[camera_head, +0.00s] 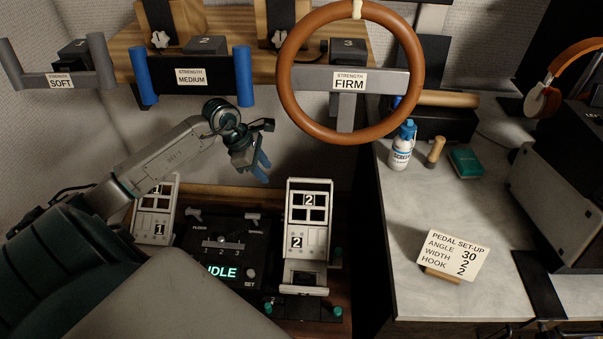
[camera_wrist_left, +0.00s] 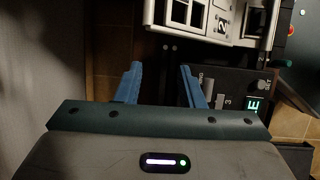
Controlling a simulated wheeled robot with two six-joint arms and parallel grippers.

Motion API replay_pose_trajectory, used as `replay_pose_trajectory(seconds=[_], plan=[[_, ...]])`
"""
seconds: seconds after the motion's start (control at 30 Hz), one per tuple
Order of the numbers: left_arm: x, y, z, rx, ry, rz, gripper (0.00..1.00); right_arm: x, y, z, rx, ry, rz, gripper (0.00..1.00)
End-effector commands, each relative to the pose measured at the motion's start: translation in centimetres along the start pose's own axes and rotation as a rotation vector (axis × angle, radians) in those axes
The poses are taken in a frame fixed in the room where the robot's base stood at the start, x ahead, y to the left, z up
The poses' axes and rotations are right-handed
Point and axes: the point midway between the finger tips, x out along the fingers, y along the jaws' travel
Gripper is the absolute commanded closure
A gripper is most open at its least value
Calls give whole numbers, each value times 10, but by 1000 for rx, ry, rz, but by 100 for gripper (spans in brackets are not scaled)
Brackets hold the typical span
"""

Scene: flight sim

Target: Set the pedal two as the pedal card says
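Pedal two (camera_head: 308,235) is a pale upright unit with "2" labels, right of the black control box (camera_head: 228,252). A pale unit with a "2" label, seemingly the same pedal, shows in the left wrist view (camera_wrist_left: 222,25). The control box reads "IDLE" and has a 1-2-3 scale and a SET button. The pedal card (camera_head: 453,255) on the right counter reads "PEDAL SET-UP, ANGLE 30, WIDTH 2, HOOK 2". My left gripper (camera_head: 263,170) hangs above and left of pedal two in the picture. Its blue fingers (camera_wrist_left: 163,85) are apart and empty. My right gripper is out of view.
Another pedal (camera_head: 153,215) labelled 1 stands left of the box. A brown steering wheel (camera_head: 411,48), marked FIRM, and the MEDIUM (camera_head: 190,82) and SOFT (camera_head: 60,85) yokes are above. A blue-capped bottle (camera_head: 401,150) stands on the counter.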

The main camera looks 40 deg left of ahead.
Motion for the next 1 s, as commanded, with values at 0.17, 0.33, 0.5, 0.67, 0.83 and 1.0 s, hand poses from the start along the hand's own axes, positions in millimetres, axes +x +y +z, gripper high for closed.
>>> replay_pose_trajectory(seconds=[0.17, 0.33, 0.5, 0.67, 0.83, 1.0], plan=[[7, 5, 21, 0, -8, 0, 65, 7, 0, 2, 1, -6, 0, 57], [15, 10, 40, 0, -7, 0, 65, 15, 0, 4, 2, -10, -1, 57], [24, 16, 60, 0, -7, -2, 65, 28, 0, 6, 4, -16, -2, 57], [33, 22, 80, 0, -7, -2, 65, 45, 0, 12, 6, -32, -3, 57], [64, 20, 76, -2, -2, -4, 65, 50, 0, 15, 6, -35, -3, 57], [79, 21, 75, 0, -1, -2, 65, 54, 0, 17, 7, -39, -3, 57]])
